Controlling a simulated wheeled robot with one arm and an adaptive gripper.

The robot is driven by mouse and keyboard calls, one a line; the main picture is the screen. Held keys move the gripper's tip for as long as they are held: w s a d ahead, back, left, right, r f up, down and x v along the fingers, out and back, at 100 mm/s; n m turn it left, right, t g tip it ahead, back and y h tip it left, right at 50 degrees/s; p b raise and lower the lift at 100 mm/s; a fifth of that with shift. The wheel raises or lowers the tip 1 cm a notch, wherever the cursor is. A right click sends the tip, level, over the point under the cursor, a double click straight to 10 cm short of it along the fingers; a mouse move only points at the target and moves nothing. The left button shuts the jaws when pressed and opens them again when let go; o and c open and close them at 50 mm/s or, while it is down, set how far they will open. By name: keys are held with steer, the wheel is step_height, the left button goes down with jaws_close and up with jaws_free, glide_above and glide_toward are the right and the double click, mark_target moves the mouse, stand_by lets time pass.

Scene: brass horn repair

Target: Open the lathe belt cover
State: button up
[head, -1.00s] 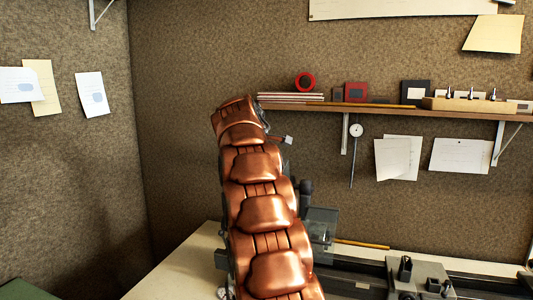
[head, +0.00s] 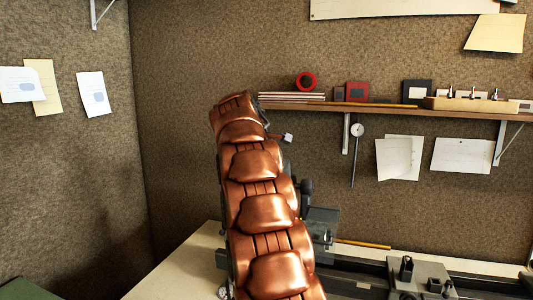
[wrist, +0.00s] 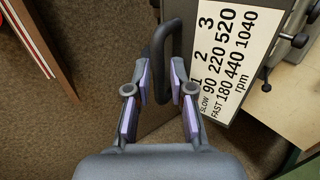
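A gap shows between the fingers, and I cannot tell whether either pad touches the bar. In the head view, my copper arm hides the cover and most of my gripper. The lathe (head: 345,272) shows at the lower right.
A wall shelf (head: 390,105) with several small items runs behind the arm on the right. A dial gauge (head: 357,130) hangs under it. A yellow pencil-like rod (head: 362,244) lies behind the lathe. The bench's left end (head: 185,265) is bare.

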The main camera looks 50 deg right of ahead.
steer(key=v, duration=1)
steer(key=shift+a+r, duration=0.15)
steer(key=shift+a, duration=0.05)
steer(key=shift+s, duration=0.1)
steer(key=s+a+f+m+g+y+b, duration=0.1)
steer(key=s+a+f+y, duration=0.3)
steer(key=a+f, duration=0.65)
steer(key=s+a+f+m+g+y, duration=0.1)
steer(key=s+a+f+y, duration=0.1)
steer(key=s+a+f, duration=0.65)
steer(key=s+a+f+m+g+y, duration=0.3)
steer(key=s+a+f+g, duration=0.1)
steer(key=s+a+f, duration=1.5)
steer(key=s+a+b, duration=0.1)
steer(key=s, duration=0.2)
steer(key=shift+s+f+y, duration=0.25)
steer(key=shift+f+y, duration=0.1)
steer(key=shift+y, duration=0.05)
